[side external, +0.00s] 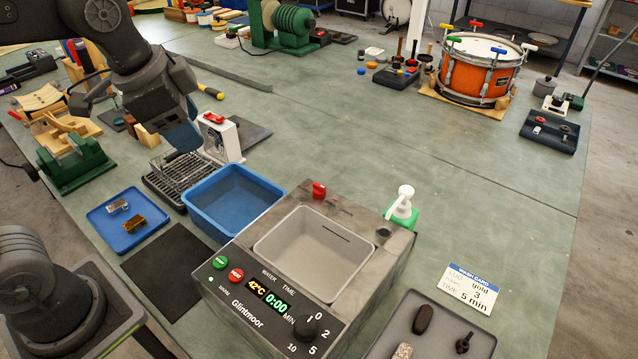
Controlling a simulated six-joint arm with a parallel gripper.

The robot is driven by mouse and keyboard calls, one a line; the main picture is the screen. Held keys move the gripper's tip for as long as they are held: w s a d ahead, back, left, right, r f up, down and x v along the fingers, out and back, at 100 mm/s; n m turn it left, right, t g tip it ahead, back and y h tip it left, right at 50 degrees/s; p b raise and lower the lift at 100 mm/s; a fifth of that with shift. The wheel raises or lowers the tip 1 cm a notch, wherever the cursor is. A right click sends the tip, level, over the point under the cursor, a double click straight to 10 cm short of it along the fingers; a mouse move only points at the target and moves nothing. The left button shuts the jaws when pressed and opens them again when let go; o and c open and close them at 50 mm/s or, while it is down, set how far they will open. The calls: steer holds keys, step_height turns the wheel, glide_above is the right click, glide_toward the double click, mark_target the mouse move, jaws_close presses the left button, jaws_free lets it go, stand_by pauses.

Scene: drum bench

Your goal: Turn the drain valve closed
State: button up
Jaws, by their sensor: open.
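The grey Glintmoor washer (235,310) stands at the front centre with an open rectangular basin (315,250). A small red handle (319,190), which looks like the drain valve, sits upright on the washer's back left rim. I cannot tell its exact turn angle from here. My gripper (185,140) hangs at the upper left, above the wire rack and well apart from the red handle. It is open; its fingers are partly hidden by its own body, and I see nothing held.
A blue tub (232,222) and a wire rack (178,182) stand left of the washer. A white box with a red top (222,140) is close to my gripper. A white-topped pump bottle (404,203) stands at the washer's back right.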

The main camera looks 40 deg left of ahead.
steer(key=w+d+m+g, duration=0.2)
steer(key=w+d+m, duration=0.3)
steer(key=w+m, duration=0.35)
steer(key=m+g, duration=0.2)
steer(key=m, duration=0.6)
glide_toward(319, 185)
steer(key=shift+n, duration=0.35)
step_height(319, 185, down, 10)
steer(key=shift+d, duration=0.15)
steer(key=shift+c, duration=0.3)
steer(key=c, duration=0.9)
